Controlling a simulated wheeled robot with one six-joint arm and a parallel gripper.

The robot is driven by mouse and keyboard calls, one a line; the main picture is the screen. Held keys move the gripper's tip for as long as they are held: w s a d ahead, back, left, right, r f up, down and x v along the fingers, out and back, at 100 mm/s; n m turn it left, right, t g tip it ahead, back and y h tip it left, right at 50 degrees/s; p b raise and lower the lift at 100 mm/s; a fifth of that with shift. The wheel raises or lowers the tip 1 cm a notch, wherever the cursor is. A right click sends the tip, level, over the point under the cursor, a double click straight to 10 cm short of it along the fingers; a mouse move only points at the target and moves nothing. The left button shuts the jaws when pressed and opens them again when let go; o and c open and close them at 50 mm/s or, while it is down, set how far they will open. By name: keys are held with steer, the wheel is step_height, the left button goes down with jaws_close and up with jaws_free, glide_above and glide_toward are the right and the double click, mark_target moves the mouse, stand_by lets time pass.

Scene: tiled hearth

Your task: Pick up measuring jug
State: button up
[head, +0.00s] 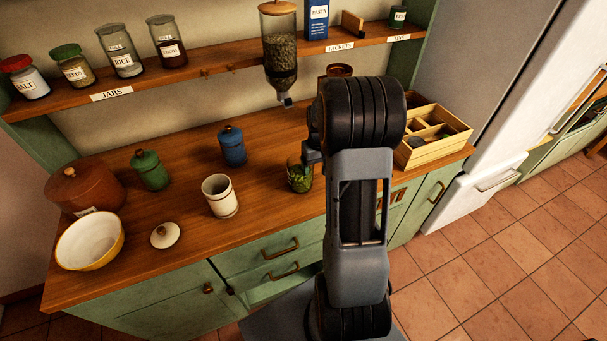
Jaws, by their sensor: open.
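A small clear glass vessel with green contents, which looks like the measuring jug (300,178), stands upright on the wooden counter just left of my arm. Its right side is close to or behind my arm, and I cannot make out a handle or markings. My gripper (310,155) is open, at the upper right edge of the glass. Most of it is hidden behind my own arm, so I cannot tell whether it touches the glass.
A white cup (220,197), blue canister (232,147), green canister (150,170), lid (165,235), yellow bowl (90,241) and brown pot (85,190) stand to the left. A dispenser (280,55) hangs above. A wooden divided box (435,153) is at right.

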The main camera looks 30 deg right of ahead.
steer(key=shift+c, duration=0.3)
jaws_close()
stand_by(0.5)
